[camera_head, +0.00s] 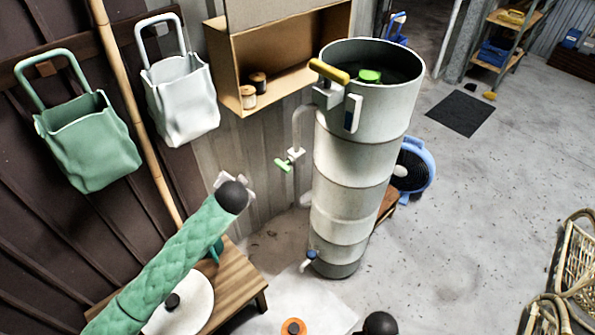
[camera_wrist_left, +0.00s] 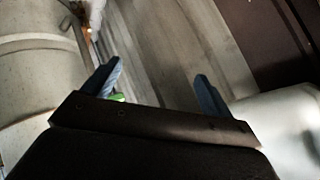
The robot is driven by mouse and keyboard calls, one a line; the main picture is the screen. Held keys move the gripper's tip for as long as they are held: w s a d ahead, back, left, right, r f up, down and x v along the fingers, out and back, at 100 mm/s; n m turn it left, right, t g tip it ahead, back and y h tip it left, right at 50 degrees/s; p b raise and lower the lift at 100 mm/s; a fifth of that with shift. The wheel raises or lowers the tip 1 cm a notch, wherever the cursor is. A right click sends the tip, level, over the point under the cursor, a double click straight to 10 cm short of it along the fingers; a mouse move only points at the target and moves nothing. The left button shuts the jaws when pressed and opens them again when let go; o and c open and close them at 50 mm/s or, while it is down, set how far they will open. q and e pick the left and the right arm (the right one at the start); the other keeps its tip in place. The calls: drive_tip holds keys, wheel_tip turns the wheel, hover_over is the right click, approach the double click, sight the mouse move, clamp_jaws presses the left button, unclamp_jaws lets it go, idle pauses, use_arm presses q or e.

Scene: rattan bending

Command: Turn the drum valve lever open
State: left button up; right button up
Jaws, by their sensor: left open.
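The tall grey drum (camera_head: 352,160) stands upright near the wall. A pipe on its left side carries a valve with a green lever (camera_head: 283,164). A tap with a blue top (camera_head: 309,256) sits low on the drum. I cannot tell for sure which of these is the named lever. My left arm reaches in from the lower left; its gripper is mostly hidden behind the dark wrist in the head view. In the left wrist view my left gripper (camera_wrist_left: 157,86) is open, with a small green piece (camera_wrist_left: 118,97) by its left finger. My right gripper is out of view.
A yellow handle (camera_head: 329,70) lies across the drum's rim. A wooden table (camera_head: 238,283) stands below my left arm. A green bucket (camera_head: 88,142) and a white bucket (camera_head: 180,98) hang on the wall. A wooden shelf (camera_head: 290,80) is behind.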

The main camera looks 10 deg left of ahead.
use_arm(q)
drive_tip(key=w+a+t+h, duration=0.1)
drive_tip(key=w+a+t, duration=0.25)
drive_tip(key=w, duration=0.45)
drive_tip(key=m+h, duration=0.3)
drive_tip(key=h, duration=1.1)
approach(280, 166)
drive_tip(key=x, duration=0.3)
drive_tip(key=shift+w+d+n+t+p, duration=0.35)
drive_tip(key=shift+w+d+p, duration=0.1)
drive_tip(key=shift+d+p, duration=0.15)
drive_tip(key=p+x, duration=0.2)
drive_tip(key=x, duration=0.3)
drive_tip(key=shift+w, duration=0.2)
drive_tip(key=shift+w+d+f, duration=0.2)
drive_tip(key=shift+w+d, duration=0.2)
drive_tip(key=shift+d, duration=0.05)
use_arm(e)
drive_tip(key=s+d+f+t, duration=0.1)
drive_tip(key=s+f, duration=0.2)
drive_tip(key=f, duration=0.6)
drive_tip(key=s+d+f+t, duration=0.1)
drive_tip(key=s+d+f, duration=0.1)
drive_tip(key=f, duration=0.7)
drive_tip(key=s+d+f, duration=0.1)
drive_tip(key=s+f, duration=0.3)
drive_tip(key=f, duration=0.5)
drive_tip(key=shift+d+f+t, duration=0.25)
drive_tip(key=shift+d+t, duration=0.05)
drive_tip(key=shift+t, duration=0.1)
